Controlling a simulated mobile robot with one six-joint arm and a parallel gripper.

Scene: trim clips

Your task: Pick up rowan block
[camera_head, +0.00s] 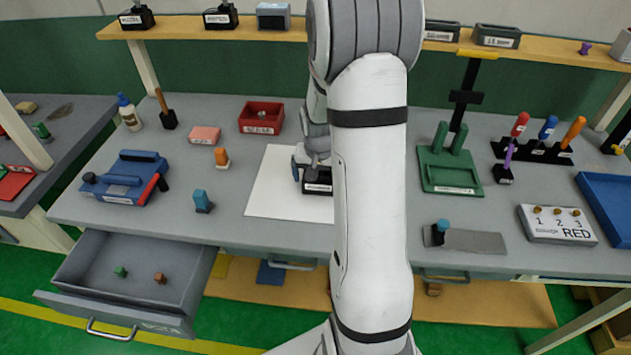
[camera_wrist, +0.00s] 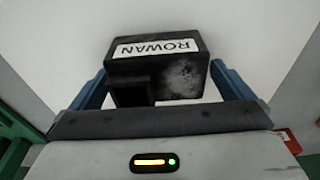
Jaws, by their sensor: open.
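The rowan block is a black block with a white "ROWAN" label. In the wrist view the rowan block (camera_wrist: 158,68) sits between the two blue fingers of my gripper (camera_wrist: 160,84), label facing the camera and reading upside down. The fingers are open on either side of it, and contact cannot be told. In the head view the rowan block (camera_head: 318,187) is on a white sheet (camera_head: 270,190) on the grey bench, with my gripper (camera_head: 306,172) over it. My forearm hides the sheet's right part.
A red bin (camera_head: 261,117) and a pink block (camera_head: 205,134) stand behind left. A blue clamp-like tool (camera_head: 125,178) is at the left. An open drawer (camera_head: 130,285) juts out at front left. A green fixture (camera_head: 449,170) stands right of my arm.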

